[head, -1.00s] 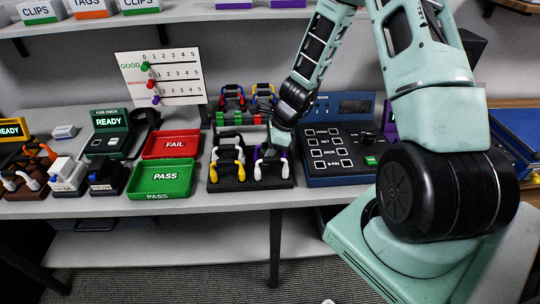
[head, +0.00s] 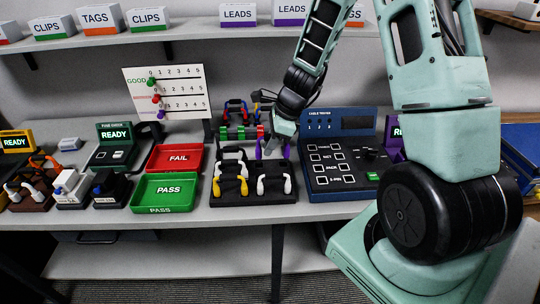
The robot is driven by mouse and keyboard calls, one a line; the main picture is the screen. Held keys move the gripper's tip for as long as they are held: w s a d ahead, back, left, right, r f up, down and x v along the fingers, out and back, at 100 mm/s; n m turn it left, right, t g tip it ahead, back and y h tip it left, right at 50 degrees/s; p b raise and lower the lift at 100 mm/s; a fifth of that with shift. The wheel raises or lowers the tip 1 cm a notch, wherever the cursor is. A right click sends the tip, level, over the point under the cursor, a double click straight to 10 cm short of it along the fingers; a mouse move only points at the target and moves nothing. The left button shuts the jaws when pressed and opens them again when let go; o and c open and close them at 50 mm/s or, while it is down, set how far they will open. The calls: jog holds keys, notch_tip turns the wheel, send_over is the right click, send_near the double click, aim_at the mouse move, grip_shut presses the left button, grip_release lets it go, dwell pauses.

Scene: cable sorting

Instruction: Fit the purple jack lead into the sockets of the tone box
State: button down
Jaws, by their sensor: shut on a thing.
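The purple jack lead (head: 258,149) is in my gripper (head: 272,148), which is shut on it. My arm and fingers hide most of the lead. It is over the back part of the black lead rack (head: 250,198), and its gap above the rack is hard to judge. A purple box (head: 397,148) with a lit screen starting "RE" stands behind my arm at the right. It is probably the tone box. Its sockets are hidden.
The blue cable tester (head: 340,186) stands between the rack and the purple box. Red FAIL (head: 176,158) and green PASS (head: 164,192) trays are left of the rack. A shelf runs above.

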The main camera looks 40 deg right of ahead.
aim_at(268, 135)
jog(key=shift+r+p, duration=1.55)
jog(key=shift+r, duration=0.75)
